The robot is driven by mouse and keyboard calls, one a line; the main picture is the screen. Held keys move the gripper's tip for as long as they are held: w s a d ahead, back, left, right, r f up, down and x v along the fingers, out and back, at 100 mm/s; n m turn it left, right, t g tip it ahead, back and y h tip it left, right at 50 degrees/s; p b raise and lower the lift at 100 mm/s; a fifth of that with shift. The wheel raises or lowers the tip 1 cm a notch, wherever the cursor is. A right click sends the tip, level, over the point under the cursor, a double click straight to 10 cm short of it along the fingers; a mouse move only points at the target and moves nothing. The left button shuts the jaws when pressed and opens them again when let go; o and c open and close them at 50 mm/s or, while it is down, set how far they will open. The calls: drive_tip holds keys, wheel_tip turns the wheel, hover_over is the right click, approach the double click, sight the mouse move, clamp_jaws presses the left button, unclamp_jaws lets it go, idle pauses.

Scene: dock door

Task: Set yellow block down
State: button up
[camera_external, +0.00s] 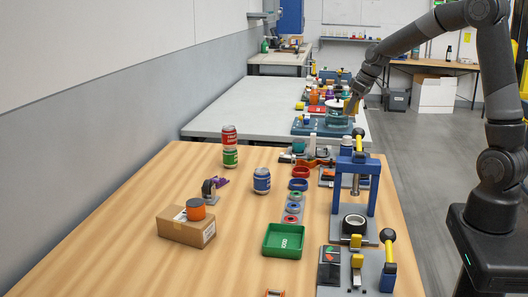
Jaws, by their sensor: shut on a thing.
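My gripper (352,103) is at the far end of the arm, over the right side of the white table (235,108). It is small in the view and points down. It is shut on a small yellow block (351,108), partly hidden by the fingers. The block is beside a clear glass-like vessel on a blue base (318,128). I cannot tell whether the block touches anything below it.
A wooden table (130,262) in front holds a blue press (356,186), a green tray (283,241), a cardboard box (186,228) and several cans. Coloured items crowd the white table's right edge; its left part is clear.

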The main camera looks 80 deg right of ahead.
drive_tip(key=w+a+f, duration=0.2)
drive_tip(key=w, duration=0.1)
drive_tip(key=w+a+f, duration=0.1)
drive_tip(key=w+f, duration=0.1)
drive_tip(key=w, duration=0.1)
drive_tip(key=w+a+f, duration=0.2)
drive_tip(key=w+f, duration=0.1)
drive_tip(key=w, duration=0.1)
drive_tip(key=shift+a, duration=0.35)
drive_tip(key=shift+f, duration=1.95)
drive_tip(key=shift+s+f, duration=0.1)
drive_tip(key=shift+f, duration=0.05)
drive_tip(key=shift+f, duration=0.4)
drive_tip(key=o, duration=1)
